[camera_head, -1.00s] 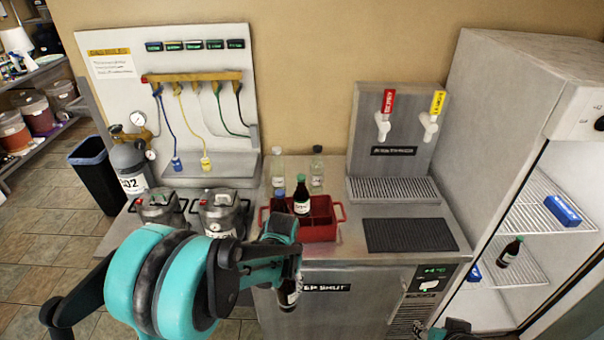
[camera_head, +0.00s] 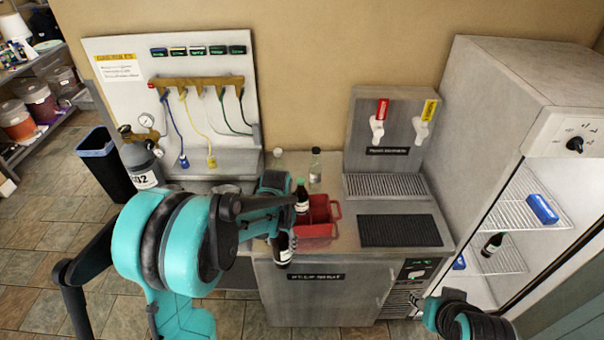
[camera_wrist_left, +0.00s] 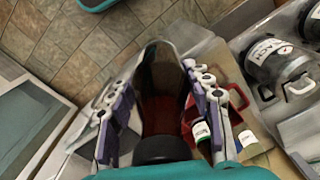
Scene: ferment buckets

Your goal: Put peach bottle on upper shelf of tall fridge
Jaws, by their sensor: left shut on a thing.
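My left gripper (camera_head: 278,215) is shut on a dark bottle (camera_head: 284,250), which hangs in front of the counter. In the left wrist view the dark brown-red bottle (camera_wrist_left: 160,95) sits between both fingers; its flavour label cannot be read. The tall fridge (camera_head: 490,130) stands open at the right. Its upper wire shelf (camera_head: 515,203) holds a blue box (camera_head: 542,209). Its lower wire shelf (camera_head: 505,262) holds a dark bottle (camera_head: 492,244). My right gripper (camera_head: 428,305) is low at the right; its fingers are unclear.
A red crate (camera_head: 322,228) on the counter holds a green-capped bottle (camera_head: 301,195). A clear bottle (camera_head: 315,166) stands behind it. A tap tower (camera_head: 390,140) and black mat (camera_head: 400,231) lie between crate and fridge. The fridge's side wall and frame border its opening.

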